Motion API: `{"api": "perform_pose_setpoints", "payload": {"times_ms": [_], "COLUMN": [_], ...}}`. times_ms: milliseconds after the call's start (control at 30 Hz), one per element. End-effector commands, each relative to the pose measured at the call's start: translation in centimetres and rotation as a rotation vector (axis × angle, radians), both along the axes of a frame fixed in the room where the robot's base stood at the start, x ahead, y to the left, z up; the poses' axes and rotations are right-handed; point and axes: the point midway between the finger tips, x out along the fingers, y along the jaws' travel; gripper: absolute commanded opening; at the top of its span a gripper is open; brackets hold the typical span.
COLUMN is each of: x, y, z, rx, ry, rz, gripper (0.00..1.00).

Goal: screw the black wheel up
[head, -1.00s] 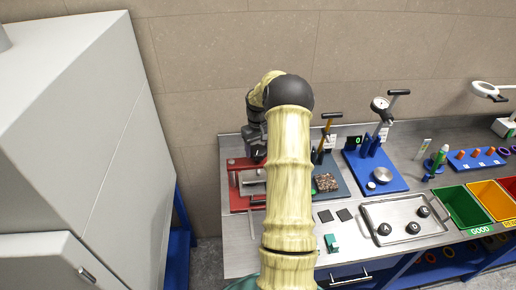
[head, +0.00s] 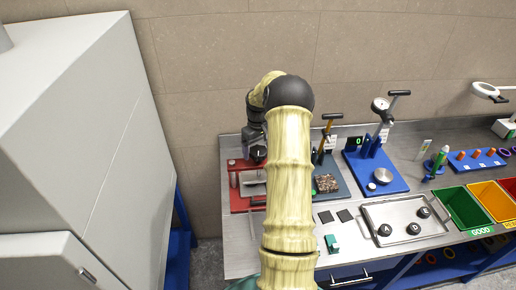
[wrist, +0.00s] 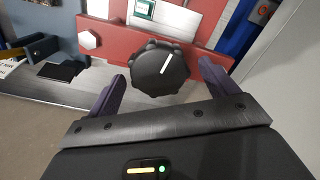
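The black wheel (wrist: 160,68) is a lobed knob with a white line on top, in the middle of the wrist view. It sits over the red press (wrist: 118,38). My gripper (wrist: 160,88) is open, with one purple finger on each side of the wheel's near part. Gaps show between the fingers and the wheel, so they look apart from it. In the head view my gripper (head: 256,150) is above the red press (head: 236,200) at the left end of the bench, and my arm hides part of the press.
Right of the press are a blue-grey board with a speckled block (head: 327,184), a blue gauge stand (head: 374,172), a metal tray (head: 366,226) with black weights, and a green bin (head: 462,208). A large grey cabinet (head: 70,130) stands on the left.

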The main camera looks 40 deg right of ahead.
Motion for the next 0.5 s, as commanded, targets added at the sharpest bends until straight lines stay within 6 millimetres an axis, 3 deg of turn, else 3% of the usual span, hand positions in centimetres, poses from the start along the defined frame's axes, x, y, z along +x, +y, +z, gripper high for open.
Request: {"api": "perform_pose_setpoints", "payload": {"times_ms": [267, 500], "x": [0.0, 0.0], "y": [-0.1, -0.1], "z": [0.6, 4.2], "rx": [-0.001, -0.003], "ry": [0.0, -0.002], "rz": [-0.001, -0.001], "gripper": [0.86, 0.86]}}
